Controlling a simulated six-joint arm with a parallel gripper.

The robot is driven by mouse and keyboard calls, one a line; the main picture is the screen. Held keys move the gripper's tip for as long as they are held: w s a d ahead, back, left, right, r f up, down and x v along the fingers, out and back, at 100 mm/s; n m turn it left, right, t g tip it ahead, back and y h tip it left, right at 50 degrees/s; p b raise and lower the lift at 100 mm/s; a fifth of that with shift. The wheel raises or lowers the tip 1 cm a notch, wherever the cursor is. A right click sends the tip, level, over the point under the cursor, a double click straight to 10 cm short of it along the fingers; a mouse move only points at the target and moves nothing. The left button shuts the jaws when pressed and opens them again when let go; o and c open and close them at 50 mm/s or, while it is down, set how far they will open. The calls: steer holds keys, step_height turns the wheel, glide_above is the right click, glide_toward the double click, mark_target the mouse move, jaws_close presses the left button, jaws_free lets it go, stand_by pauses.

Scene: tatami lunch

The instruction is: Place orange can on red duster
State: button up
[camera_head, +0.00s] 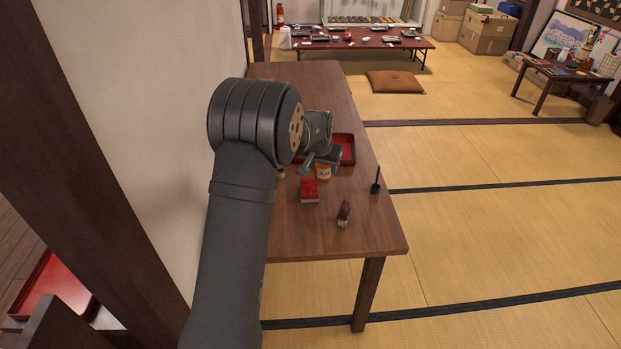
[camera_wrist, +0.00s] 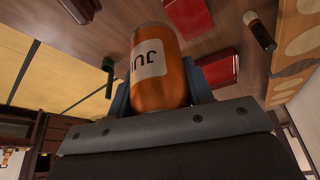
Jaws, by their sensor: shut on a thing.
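The orange can (camera_head: 323,173), with a white label, is upright or nearly so in the head view. It fills the middle of the wrist view (camera_wrist: 160,85). My gripper (camera_head: 325,161) is shut on it, with a finger at each side. I cannot tell whether the can is clear of the table. The red duster (camera_head: 309,190), a red block, lies on the table just nearer and left of the can. In the wrist view the duster (camera_wrist: 188,17) appears beyond the can, at the top. The can is apart from it.
A red tray (camera_head: 347,146) lies behind my gripper, partly hidden. A dark red-brown object (camera_head: 344,213) lies nearer the table's front. A brush-like thing (camera_wrist: 260,30) shows in the wrist view. The wooden table's (camera_head: 330,240) front is clear.

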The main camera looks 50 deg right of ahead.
steer(key=shift+w+f, duration=0.9)
steer(key=shift+f, duration=0.3)
steer(key=shift+w+f, duration=0.9)
steer(key=shift+f, duration=0.3)
steer(key=shift+w+f, duration=0.9)
steer(key=shift+f, duration=0.3)
steer(key=shift+f, duration=0.2)
steer(key=o, duration=1)
steer(key=shift+c, duration=0.2)
steer(key=shift+r, duration=0.1)
steer(key=v, duration=1.2)
steer(key=shift+a, duration=0.15)
